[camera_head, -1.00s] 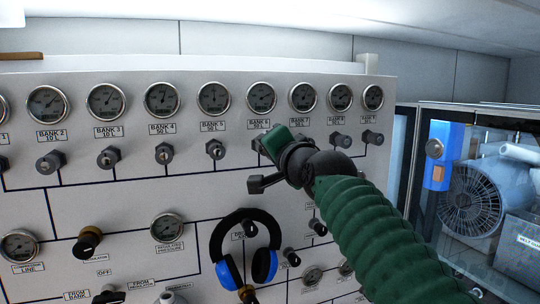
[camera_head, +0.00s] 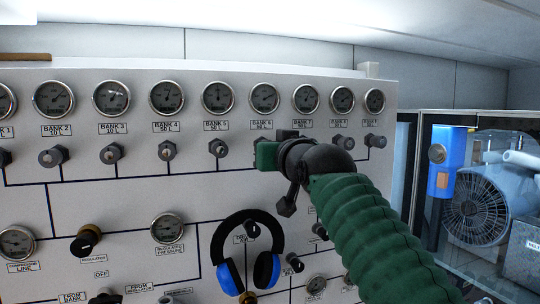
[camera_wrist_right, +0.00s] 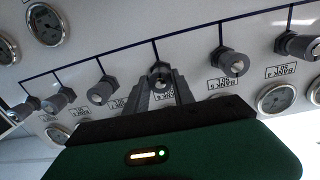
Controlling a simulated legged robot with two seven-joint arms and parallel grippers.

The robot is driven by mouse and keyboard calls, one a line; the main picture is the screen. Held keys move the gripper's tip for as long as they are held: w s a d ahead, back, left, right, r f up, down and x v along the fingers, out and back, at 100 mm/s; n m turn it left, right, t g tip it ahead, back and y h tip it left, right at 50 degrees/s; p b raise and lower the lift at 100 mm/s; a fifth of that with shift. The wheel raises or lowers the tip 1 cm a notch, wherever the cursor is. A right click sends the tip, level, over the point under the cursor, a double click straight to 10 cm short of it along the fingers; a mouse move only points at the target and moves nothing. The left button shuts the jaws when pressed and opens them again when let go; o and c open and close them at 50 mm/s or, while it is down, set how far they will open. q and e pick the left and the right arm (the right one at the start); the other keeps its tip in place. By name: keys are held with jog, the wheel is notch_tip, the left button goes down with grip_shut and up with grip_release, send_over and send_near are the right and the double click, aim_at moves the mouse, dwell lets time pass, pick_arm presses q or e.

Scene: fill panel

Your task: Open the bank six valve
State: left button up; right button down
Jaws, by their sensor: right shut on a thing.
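The bank six valve (camera_wrist_right: 160,72) is a dark knob on the white panel, seen in the right wrist view between my right gripper's fingers. My right gripper (camera_wrist_right: 159,86) is shut on it. In the head view my right gripper (camera_head: 264,155) reaches in from the lower right, its green body just under the bank 6 gauge (camera_head: 264,97) and label (camera_head: 262,125). It hides the valve there. My left gripper is in neither view.
Similar valves sit on both sides, such as the bank 5 valve (camera_head: 217,148) and bank 4 valve (camera_head: 167,150). Blue and black headphones (camera_head: 246,253) hang on the panel below. A glass-fronted cabinet with a fan (camera_head: 482,205) stands to the right.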

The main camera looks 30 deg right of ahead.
jog(key=n, duration=0.2)
jog(key=f+n+b, duration=0.1)
jog(key=n, duration=0.1)
jog(key=shift+w+n, duration=0.15)
jog(key=shift+n, duration=0.25)
jog(key=shift+r, duration=0.1)
jog(key=c, duration=1.5)
grip_release()
jog(key=o, duration=0.4)
jog(key=shift+r, duration=0.2)
